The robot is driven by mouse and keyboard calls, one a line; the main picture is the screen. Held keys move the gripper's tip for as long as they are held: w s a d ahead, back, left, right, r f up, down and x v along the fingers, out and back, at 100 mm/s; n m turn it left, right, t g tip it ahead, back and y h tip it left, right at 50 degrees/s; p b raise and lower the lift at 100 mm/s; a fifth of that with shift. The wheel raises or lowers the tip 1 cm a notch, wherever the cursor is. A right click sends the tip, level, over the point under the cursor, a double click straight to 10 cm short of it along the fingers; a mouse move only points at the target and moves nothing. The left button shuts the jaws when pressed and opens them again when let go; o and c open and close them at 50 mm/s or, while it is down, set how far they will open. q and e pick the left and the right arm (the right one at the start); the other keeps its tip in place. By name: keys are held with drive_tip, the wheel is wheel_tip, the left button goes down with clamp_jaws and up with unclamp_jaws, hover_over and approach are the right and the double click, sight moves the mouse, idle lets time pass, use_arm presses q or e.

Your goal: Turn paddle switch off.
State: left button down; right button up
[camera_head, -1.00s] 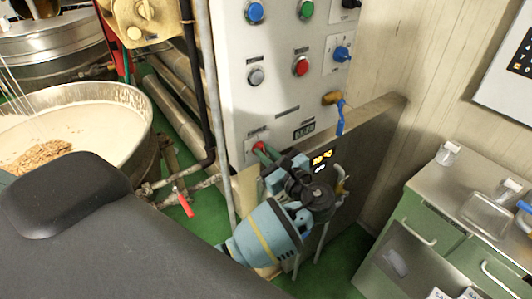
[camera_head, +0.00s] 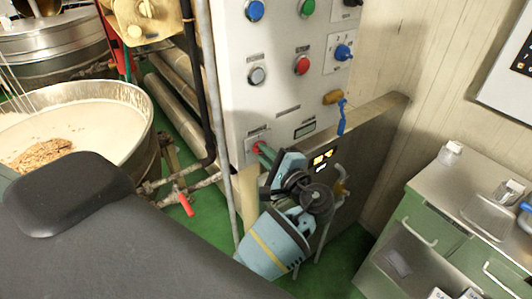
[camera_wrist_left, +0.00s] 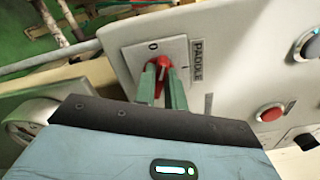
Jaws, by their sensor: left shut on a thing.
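The red paddle switch (camera_wrist_left: 163,63) is a small rotary knob on a pale square plate, with "0" and "I" marks and a PADDLE label (camera_wrist_left: 197,60) beside it. In the wrist view the knob's pale mark points roughly toward the "0". In the head view the switch (camera_head: 254,146) is low on the white control panel (camera_head: 277,95). My left gripper (camera_wrist_left: 162,88) has its two green fingers closed on either side of the knob. The fingers hide part of it. In the head view my left gripper (camera_head: 262,152) reaches it from the lower right. My right gripper is not in view.
Blue, green and red buttons, such as the red button (camera_head: 302,65), are higher on the panel. A blue-handled valve (camera_head: 341,117) is at its right edge. A kettle (camera_head: 100,95) of pale mix stands left. A green cabinet (camera_head: 425,225) stands right.

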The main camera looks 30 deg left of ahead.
use_arm(q)
drive_tip(key=shift+f+n+b, duration=0.15)
drive_tip(key=shift+n+b, duration=0.4)
drive_tip(key=shift+n, duration=1.85)
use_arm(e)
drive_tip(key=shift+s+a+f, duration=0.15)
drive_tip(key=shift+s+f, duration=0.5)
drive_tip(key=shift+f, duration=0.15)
use_arm(q)
drive_tip(key=c, duration=1.5)
unclamp_jaws()
drive_tip(key=shift+o, duration=0.2)
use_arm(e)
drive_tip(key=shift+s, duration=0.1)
